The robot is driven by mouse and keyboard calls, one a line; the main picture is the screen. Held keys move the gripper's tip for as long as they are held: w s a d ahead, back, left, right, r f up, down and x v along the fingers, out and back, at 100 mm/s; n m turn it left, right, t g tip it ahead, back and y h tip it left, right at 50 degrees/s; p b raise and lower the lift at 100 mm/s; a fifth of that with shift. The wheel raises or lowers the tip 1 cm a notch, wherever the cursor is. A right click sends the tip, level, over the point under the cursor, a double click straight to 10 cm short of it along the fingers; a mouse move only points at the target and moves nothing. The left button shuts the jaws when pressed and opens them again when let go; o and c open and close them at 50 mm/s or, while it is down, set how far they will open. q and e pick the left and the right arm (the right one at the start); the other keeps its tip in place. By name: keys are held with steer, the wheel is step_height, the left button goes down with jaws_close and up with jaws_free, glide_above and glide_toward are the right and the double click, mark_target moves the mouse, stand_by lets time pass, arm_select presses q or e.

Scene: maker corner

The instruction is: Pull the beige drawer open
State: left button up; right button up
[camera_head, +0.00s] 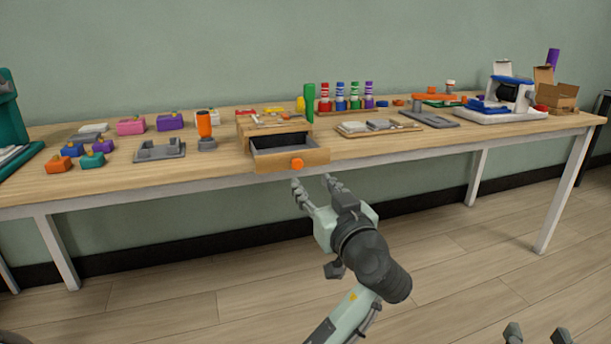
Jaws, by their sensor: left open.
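The beige drawer (318,157) sits in a small wooden unit (246,128) on the workbench. It stands pulled out toward me, and its dark, empty-looking inside shows. An orange knob (297,164) is on its front. My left gripper (312,180) is open and empty, with its fingers pointing at the drawer front. Its fingertips are just below and in front of the knob in the picture, apart from it. My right gripper (537,334) shows only its fingertips at the bottom right edge; they are spread apart, with nothing between them.
The workbench (220,171) carries a grey tray (160,150), an orange-topped bottle (204,124), a green upright thing (309,102), several coloured blocks and a white-and-blue machine (508,97). The bench's front edge lies just beyond my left gripper. The floor in front is clear.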

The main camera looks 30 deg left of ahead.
arm_select(q)
steer(key=v, duration=0.3)
steer(key=shift+s+d, duration=0.25)
steer(key=shift+f, duration=0.1)
